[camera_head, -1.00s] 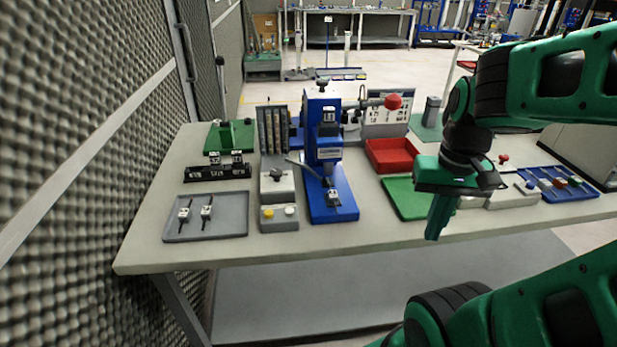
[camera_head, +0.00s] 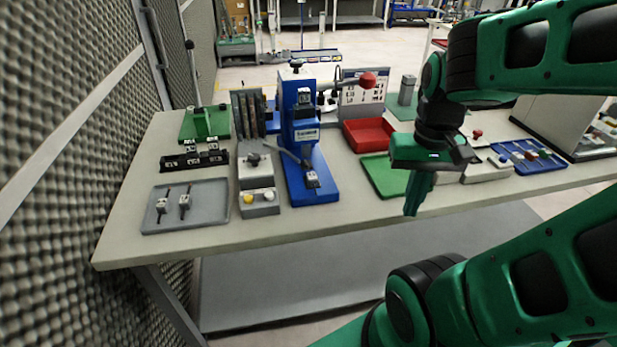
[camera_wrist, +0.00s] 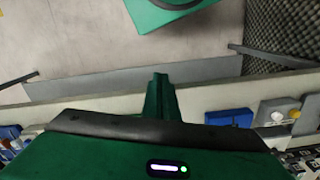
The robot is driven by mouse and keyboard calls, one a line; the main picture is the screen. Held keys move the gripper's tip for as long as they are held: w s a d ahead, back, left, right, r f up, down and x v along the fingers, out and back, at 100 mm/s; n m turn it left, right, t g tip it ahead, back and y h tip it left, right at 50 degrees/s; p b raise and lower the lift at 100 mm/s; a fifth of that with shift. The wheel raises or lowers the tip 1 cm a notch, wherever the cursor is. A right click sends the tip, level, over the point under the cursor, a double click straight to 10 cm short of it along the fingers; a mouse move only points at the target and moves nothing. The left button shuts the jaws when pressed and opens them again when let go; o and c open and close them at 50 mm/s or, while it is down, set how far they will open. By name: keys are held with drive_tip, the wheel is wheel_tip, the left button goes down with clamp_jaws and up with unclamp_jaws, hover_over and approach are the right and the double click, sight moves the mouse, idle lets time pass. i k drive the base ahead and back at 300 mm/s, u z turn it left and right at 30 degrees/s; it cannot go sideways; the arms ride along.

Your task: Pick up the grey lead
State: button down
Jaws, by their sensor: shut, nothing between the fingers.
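I cannot tell for sure which thing is the grey lead. Two small pale grey blocks with dark thin ends, a left block (camera_head: 161,205) and a right block (camera_head: 184,201), lie apart in a grey tray (camera_head: 214,213) at the table's left front. A similar block (camera_head: 312,179) sits on the base of the blue press (camera_head: 298,125). My gripper (camera_head: 411,208) is shut and empty, pointing down at the table's front edge by the green mat, well right of the tray. Its closed fingers also show in the wrist view (camera_wrist: 161,92); the tray is not clearly visible there.
A grey button box (camera_head: 259,202), black rack (camera_head: 194,160) and green stand (camera_head: 205,124) stand near the tray. A red bin (camera_head: 368,132), green mat (camera_head: 382,176) and blue tray (camera_head: 530,160) lie to the right. A textured foam wall (camera_head: 60,120) borders the left side.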

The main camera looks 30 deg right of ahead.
sight(311, 177)
drive_tip(key=z, duration=1.05)
drive_tip(key=k, duration=0.85)
drive_tip(key=u, duration=1.1)
drive_tip(key=i, duration=0.5)
drive_tip(key=z, duration=0.05)
